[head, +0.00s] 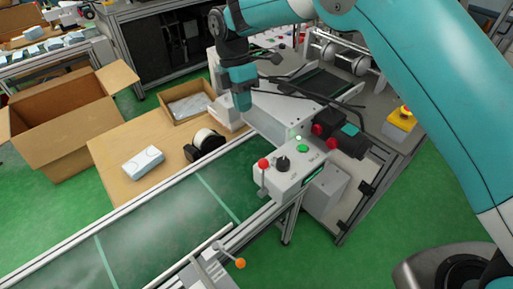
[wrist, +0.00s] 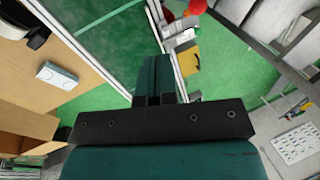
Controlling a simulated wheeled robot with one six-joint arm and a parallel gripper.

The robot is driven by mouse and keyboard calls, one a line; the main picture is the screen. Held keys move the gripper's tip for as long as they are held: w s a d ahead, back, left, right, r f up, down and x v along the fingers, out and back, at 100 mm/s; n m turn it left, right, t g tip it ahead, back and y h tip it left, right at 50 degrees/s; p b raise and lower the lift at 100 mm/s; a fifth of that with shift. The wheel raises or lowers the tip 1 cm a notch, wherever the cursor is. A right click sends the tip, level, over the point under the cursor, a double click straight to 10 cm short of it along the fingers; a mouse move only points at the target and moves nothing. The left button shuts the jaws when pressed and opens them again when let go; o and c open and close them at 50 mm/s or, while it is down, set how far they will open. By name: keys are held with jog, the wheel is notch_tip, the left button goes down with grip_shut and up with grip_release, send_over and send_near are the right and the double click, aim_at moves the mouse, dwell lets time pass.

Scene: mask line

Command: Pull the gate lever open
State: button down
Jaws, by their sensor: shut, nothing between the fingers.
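Two levers show in the head view. One has a red ball (head: 263,163) and stands at the left end of a white control box (head: 290,178). The other has an orange ball (head: 240,263) on a thin rod at the conveyor's near edge. I cannot tell from labels which is the gate lever. My gripper (head: 242,103) is above the far side of the conveyor, up and left of the control box, apart from both levers. In the wrist view its teal fingers (wrist: 155,75) are together and empty. A red ball (wrist: 197,6) shows at that view's top edge.
The conveyor (head: 150,225) runs lower left, with a wooden table (head: 125,185) behind it holding a white box (head: 143,163) and a black roll holder (head: 205,145). The control box has a black knob (head: 283,164) and green button (head: 302,148).

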jog(key=s+d+f+p, duration=0.2)
jog(key=s+f+p, duration=0.4)
jog(key=f, duration=0.4)
jog(key=shift+s+d, duration=0.15)
jog(key=shift+d, duration=0.25)
jog(key=shift+f, duration=0.1)
